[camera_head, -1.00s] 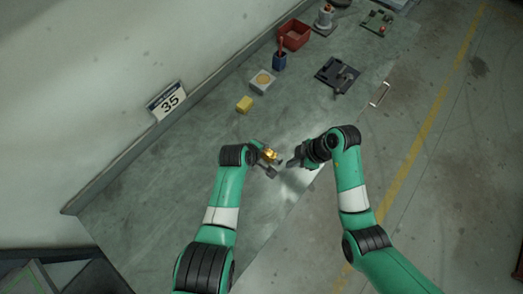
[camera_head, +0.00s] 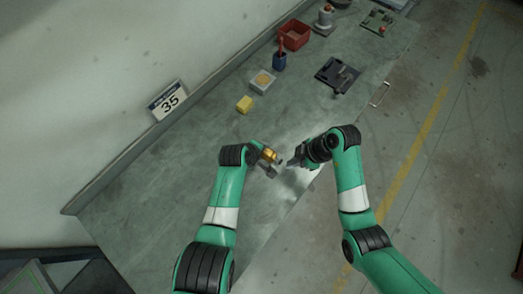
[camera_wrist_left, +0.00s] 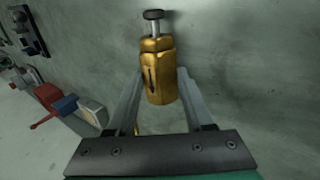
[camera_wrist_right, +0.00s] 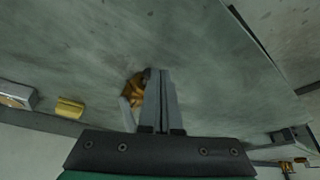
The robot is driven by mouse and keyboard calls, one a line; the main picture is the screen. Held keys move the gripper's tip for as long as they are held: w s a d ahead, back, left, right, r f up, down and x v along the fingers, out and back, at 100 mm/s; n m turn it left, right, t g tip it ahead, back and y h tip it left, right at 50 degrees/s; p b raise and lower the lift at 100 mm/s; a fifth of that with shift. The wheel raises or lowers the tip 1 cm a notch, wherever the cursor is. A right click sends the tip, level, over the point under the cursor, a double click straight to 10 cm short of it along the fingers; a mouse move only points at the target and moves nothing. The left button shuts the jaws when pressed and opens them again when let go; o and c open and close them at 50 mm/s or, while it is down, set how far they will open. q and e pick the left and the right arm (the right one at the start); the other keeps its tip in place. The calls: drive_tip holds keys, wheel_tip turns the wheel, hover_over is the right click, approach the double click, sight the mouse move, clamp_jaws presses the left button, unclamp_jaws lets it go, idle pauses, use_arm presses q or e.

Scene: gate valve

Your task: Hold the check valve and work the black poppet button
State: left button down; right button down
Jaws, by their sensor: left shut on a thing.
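The brass check valve (camera_wrist_left: 159,75) is between the fingers of my left gripper (camera_wrist_left: 160,88), which is shut on its body. The black poppet button (camera_wrist_left: 154,15) stands out on a grey stem from the valve's far end in the left wrist view. In the head view the valve (camera_head: 268,155) shows at the tip of my left arm, above the bench. My right gripper (camera_wrist_right: 160,78) is shut and empty, with its fingers together. It points toward the valve (camera_wrist_right: 133,88) from the right in the head view. In the right wrist view its fingers hide part of the valve.
A yellow block (camera_head: 244,104), a pale block with a round yellow top (camera_head: 262,81), a blue cup (camera_head: 279,62), a red bin (camera_head: 294,35) and a dark fixture (camera_head: 338,76) stand farther along the bench. The bench (camera_head: 165,185) is clear around the grippers.

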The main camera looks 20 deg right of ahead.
sight(290, 170)
drive_tip(key=shift+f, duration=0.1)
idle(0.5)
drive_tip(key=shift+f, duration=1.75)
drive_tip(key=shift+s+f, duration=0.1)
drive_tip(key=shift+f, duration=0.05)
